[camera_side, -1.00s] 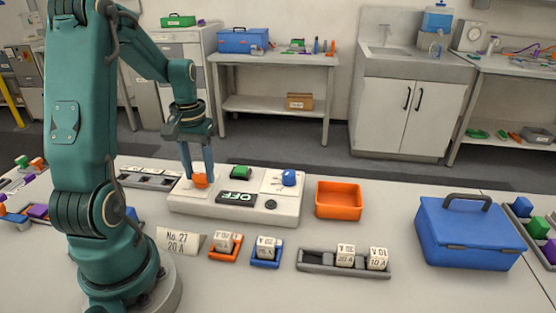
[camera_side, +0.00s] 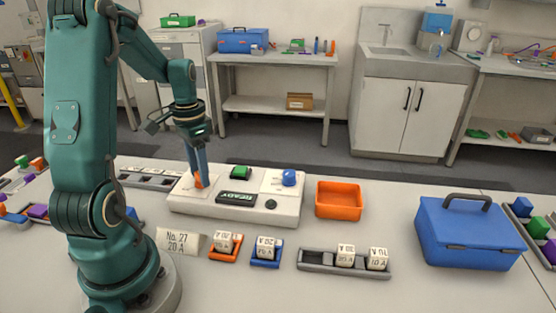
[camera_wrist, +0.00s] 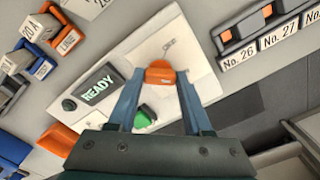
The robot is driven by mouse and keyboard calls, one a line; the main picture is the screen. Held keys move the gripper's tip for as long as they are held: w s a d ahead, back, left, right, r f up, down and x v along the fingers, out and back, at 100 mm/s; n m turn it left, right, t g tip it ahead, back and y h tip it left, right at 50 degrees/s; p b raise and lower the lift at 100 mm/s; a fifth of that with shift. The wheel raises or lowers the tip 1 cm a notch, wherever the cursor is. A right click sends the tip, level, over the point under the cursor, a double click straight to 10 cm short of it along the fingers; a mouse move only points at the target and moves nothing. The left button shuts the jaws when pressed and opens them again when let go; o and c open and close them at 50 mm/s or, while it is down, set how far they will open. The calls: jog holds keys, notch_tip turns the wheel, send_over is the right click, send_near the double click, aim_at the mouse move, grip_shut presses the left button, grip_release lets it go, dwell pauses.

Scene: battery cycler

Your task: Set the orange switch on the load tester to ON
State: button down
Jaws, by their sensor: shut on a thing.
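The load tester (camera_side: 285,213) is a pale box on the table. Its orange switch (camera_side: 198,180) is at the left of its top; in the wrist view the switch (camera_wrist: 160,73) sits between my fingertips. My gripper (camera_side: 199,183) points down and is shut on the orange switch; it also shows in the wrist view (camera_wrist: 159,80). The display (camera_side: 236,198) reads READY, and in the wrist view the display (camera_wrist: 97,88) reads the same. A green button (camera_side: 240,172) and a blue knob (camera_side: 289,178) are on the tester's top.
An orange tray (camera_side: 340,200) stands right of the tester. In front are a card (camera_side: 180,240) reading No. 27, 20 A, small orange and blue holders with blocks, and a grey rack (camera_side: 318,260). A blue toolbox (camera_side: 467,234) is at the right.

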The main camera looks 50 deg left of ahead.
dwell(0.4)
jog(key=shift+c, duration=1.6)
grip_release()
jog(key=shift+r, duration=2.6)
